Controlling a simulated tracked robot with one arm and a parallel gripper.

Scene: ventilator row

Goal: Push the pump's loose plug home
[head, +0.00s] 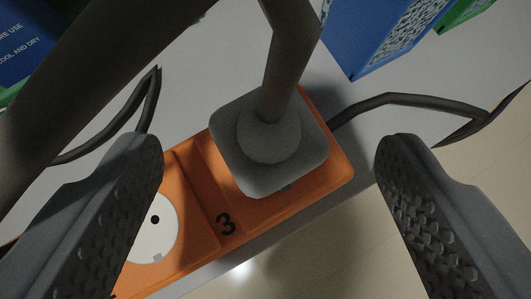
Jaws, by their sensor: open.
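The plug (240,165) is a grey rounded square block with a thick brown-grey cable rising from its middle. It stands over the upper-right part of the orange socket strip (205,190), beside the printed number 3. It covers the socket under it, and I cannot tell how deep it sits. A small dark bit shows under its lower edge. My gripper (272,147) is open. Its ridged fingers lie to the left and right of the plug, apart from it, with nothing between them but the view of the plug.
A white socket (152,232) is bare at the lower left of the strip, partly behind my left finger. Dark cables (400,98) loop on both sides. A blue box (375,40) stands at the upper right, and blue packaging (30,35) at the upper left. A thick dark bar crosses the upper left.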

